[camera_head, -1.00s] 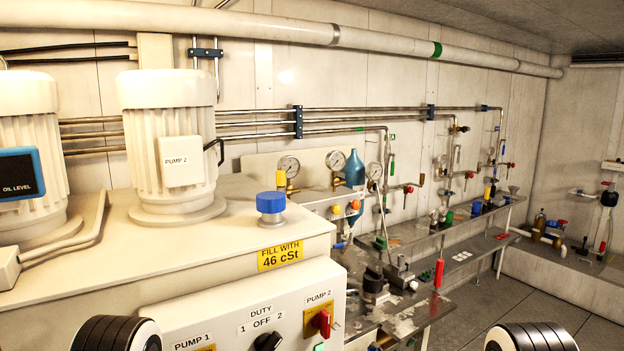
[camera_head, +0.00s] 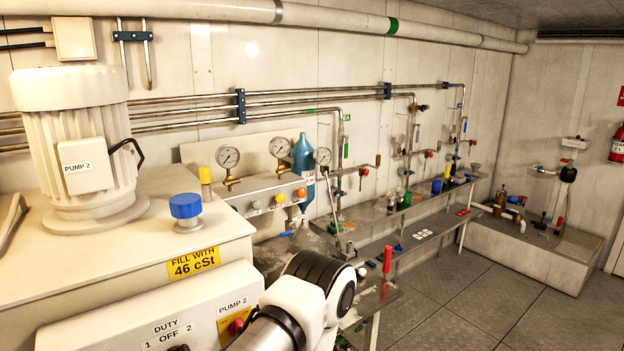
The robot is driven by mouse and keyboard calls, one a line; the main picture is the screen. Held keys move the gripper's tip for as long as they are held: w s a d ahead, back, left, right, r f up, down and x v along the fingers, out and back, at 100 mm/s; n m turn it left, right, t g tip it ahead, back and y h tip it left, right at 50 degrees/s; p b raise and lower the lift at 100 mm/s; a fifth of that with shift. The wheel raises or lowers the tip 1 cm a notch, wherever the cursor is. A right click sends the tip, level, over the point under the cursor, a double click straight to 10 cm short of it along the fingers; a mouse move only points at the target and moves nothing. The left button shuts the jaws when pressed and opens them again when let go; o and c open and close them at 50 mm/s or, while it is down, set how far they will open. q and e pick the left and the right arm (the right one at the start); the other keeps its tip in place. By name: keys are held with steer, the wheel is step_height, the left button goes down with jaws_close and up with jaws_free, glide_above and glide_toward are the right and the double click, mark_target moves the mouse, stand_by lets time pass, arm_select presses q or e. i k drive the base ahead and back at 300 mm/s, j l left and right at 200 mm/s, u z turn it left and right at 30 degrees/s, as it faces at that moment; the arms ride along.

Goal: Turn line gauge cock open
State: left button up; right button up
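Three round white pressure gauges show on the far wall in the head view: a left gauge (camera_head: 228,157), a middle gauge (camera_head: 280,147) and a right gauge (camera_head: 323,156). The left and middle ones sit on brass fittings above a pale panel. The right one is by a vertical pipe, with a red-handled valve (camera_head: 363,172) to its right. No readable label marks the line gauge cock, and I cannot tell its handle's position. One of my arm links crosses the bottom centre. Neither gripper is in view.
The Pump 2 motor (camera_head: 82,150) and a blue-capped filler (camera_head: 186,208) stand on the tank at left. A control box (camera_head: 150,310) is in front. A bench (camera_head: 400,215) with bottles and fittings runs along the wall. Floor (camera_head: 470,300) is clear at right.

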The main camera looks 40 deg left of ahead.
mark_target(230, 181)
steer(key=i+z, duration=0.15)
steer(key=i, duration=1.15)
steer(key=i+u, duration=0.35)
steer(key=i+l+u, duration=0.1)
steer(key=i+u, duration=0.25)
steer(key=i+l+u, duration=0.2)
steer(key=i+u, duration=0.25)
steer(key=u, duration=0.3)
steer(key=i+u, duration=0.15)
steer(key=u, duration=0.2)
steer(key=i+u, duration=0.1)
steer(key=u, duration=0.3)
steer(key=i+l+u, duration=0.1)
steer(key=u, duration=0.3)
